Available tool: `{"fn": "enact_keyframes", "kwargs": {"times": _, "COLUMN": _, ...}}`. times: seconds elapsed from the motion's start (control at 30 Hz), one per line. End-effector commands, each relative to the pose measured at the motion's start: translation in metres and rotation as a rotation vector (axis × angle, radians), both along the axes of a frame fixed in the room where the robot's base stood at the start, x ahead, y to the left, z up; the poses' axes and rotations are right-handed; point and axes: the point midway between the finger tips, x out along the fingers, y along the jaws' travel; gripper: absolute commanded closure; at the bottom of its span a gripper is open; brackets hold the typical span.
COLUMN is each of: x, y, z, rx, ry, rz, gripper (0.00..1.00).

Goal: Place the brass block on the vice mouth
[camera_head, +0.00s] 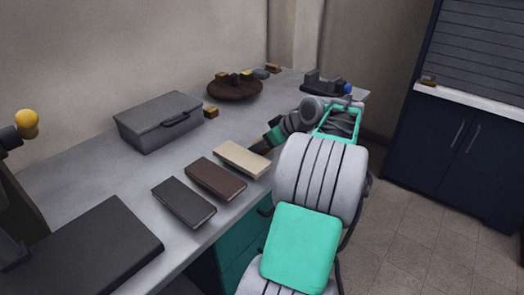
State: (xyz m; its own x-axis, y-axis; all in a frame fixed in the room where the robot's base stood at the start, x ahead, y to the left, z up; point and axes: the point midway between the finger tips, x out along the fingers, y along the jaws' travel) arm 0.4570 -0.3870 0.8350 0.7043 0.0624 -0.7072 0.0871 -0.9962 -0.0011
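Several small brass-coloured blocks show, and I cannot tell which is the task's one. One brass block (211,112) sits on the bench beside the grey toolbox, and another (273,69) lies at the back. Others rest on a round dark brown stand (235,91). A dark vice-like fixture (322,84) with raised jaws and a blue knob stands at the far right end of the bench; its mouth is too small to make out. My gripper (262,147) is low over the bench, by the far end of the cream pad. Its fingertips are dark and small, and their opening is unclear.
A grey toolbox (160,121) stands near the wall. Cream (242,158), brown (215,178) and black (183,202) pads lie along the front edge. A large dark slab (85,250) and a yellow knob (27,123) are at left. A navy cabinet (460,150) stands right.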

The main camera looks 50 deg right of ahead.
Motion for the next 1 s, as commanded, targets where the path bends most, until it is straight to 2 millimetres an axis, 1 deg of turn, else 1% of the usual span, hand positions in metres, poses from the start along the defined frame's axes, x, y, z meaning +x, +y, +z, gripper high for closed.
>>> {"fn": "enact_keyframes", "kwargs": {"times": 0.03, "x": 0.0034, "y": 0.0002, "z": -0.0041, "rx": -0.001, "ry": 0.000, "rz": -0.001, "gripper": 0.33}}
{"fn": "enact_keyframes", "kwargs": {"times": 0.23, "x": 0.0041, "y": -0.0001, "z": -0.0035, "rx": -0.001, "ry": 0.000, "rz": -0.001, "gripper": 0.33}}
{"fn": "enact_keyframes", "kwargs": {"times": 1.0, "x": 0.0038, "y": 0.0000, "z": -0.0034, "rx": -0.001, "ry": 0.000, "rz": -0.002, "gripper": 0.96}}
